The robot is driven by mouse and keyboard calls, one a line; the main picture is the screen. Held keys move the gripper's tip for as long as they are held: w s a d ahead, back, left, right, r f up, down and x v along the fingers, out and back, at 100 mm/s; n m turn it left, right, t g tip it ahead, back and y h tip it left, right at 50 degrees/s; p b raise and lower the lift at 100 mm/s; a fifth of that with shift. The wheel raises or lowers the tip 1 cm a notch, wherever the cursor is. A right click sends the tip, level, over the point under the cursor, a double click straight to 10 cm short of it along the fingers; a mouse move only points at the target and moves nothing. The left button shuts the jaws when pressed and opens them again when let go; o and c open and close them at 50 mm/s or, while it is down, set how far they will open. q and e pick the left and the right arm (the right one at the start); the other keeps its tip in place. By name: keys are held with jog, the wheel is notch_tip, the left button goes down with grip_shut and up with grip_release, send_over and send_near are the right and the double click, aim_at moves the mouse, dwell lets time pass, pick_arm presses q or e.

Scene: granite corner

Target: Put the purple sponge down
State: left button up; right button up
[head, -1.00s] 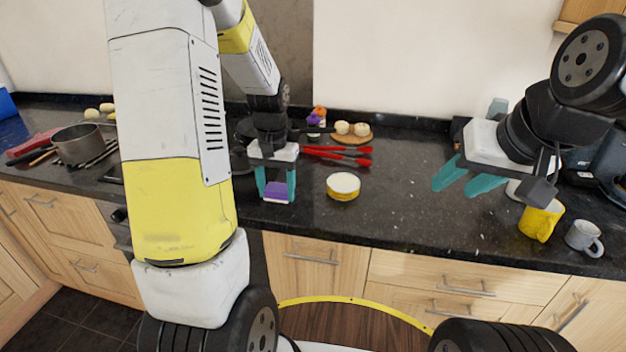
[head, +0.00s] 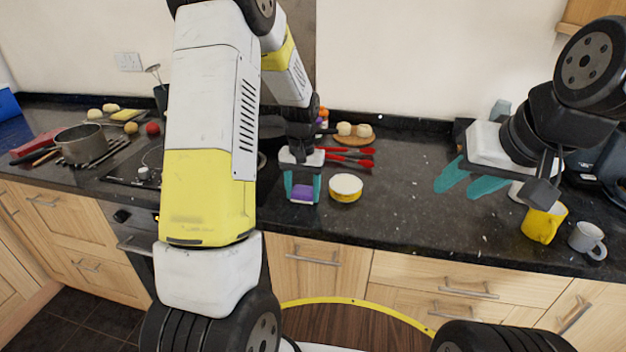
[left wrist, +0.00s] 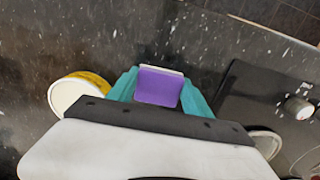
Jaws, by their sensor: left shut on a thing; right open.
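The purple sponge (head: 303,193) is between the teal fingers of my left gripper (head: 303,188), which is shut on it. In the left wrist view the sponge (left wrist: 158,86) shows a purple face with a pale edge, held between both fingertips (left wrist: 157,88). It is over the dark counter, near the front edge, just left of a yellow and white round tub. Whether it touches the counter I cannot tell. My right gripper (head: 470,182) is open and empty over the right part of the counter.
The round tub (head: 345,187) stands close beside the left gripper. Red-handled utensils (head: 350,157) and a board with pale round items (head: 355,138) lie behind. The hob (head: 135,165) is to the left. A yellow mug (head: 543,224) and a grey mug (head: 587,240) stand right. The middle counter (head: 415,195) is clear.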

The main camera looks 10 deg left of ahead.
aim_at(303, 192)
pick_arm(q)
jog(key=o, duration=1.6)
jog(key=shift+f, duration=0.1)
notch_tip(303, 192, up, 12)
jog(key=s+r+t+h, duration=0.1)
jog(key=s+r+t, duration=0.2)
jog(key=s+r, duration=0.6)
jog(key=s+d+r+t+h, duration=0.1)
jog(key=s+d+r+t, duration=0.1)
jog(key=s, duration=1.2)
jog(key=shift+s+t, duration=0.2)
jog(key=shift+t, duration=0.4)
jog(key=shift+d+r, duration=0.1)
